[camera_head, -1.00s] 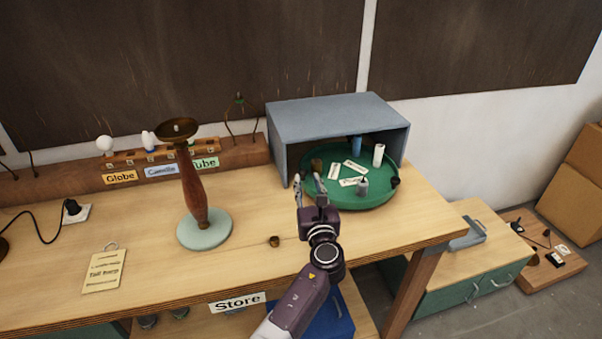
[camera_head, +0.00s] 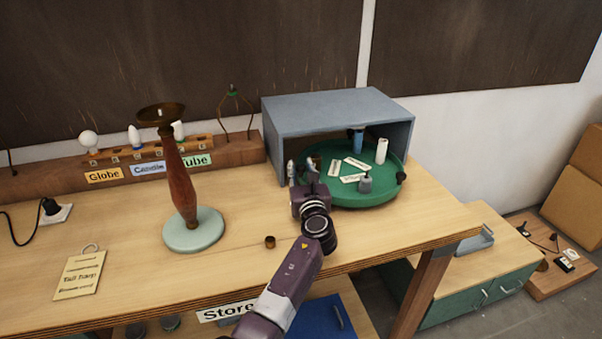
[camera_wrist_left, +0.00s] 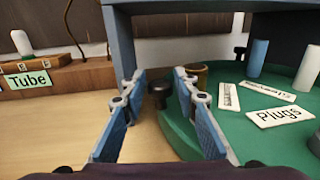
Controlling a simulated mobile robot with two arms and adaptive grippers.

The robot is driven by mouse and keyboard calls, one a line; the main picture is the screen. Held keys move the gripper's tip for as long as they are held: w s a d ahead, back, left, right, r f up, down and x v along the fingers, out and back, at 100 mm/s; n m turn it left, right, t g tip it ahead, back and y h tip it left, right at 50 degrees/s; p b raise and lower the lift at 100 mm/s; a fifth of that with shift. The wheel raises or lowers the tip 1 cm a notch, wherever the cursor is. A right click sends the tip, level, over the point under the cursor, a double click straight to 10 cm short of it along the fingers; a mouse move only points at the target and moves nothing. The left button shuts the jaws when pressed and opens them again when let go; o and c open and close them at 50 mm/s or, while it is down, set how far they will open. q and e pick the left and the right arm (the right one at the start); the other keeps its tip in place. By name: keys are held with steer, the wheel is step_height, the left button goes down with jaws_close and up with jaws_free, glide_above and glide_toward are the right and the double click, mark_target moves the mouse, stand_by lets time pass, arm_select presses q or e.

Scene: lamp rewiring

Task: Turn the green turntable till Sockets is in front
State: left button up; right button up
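The green turntable (camera_head: 372,196) stands partly inside the grey open-fronted box. White label cards lie on it. The card reading Plugs (camera_wrist_left: 281,116) faces the front; another card (camera_wrist_left: 268,90) is upside down from here, and I cannot make out which card says Sockets. A dark knob (camera_head: 401,178) is on the rim at the right. My left gripper (camera_head: 302,168) is at the turntable's left front edge. In the left wrist view its fingers (camera_wrist_left: 157,100) are apart, with another dark knob (camera_wrist_left: 158,92) between or just beyond them. Contact is unclear. My right gripper is not in view.
The grey box (camera_head: 338,112) covers the turntable's back. A blue cylinder (camera_head: 356,139), a white cylinder (camera_head: 381,151) and a grey item (camera_head: 365,183) stand on it.

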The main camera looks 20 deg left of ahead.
arm_select(q)
steer(key=shift+r, duration=0.1)
jaws_close()
steer(key=shift+w, duration=0.1)
steer(key=shift+w+a+r+m+t+h+p, duration=0.2)
steer(key=shift+w+a+m+t+h+p, duration=0.1)
steer(key=shift+w+a+m+h+p, duration=0.35)
steer(key=shift+w+f+h+p, duration=0.2)
steer(key=shift+h+p, duration=0.2)
steer(key=shift+h, duration=0.15)
steer(key=shift+m+t, duration=0.25)
steer(key=shift+t, duration=0.05)
jaws_free()
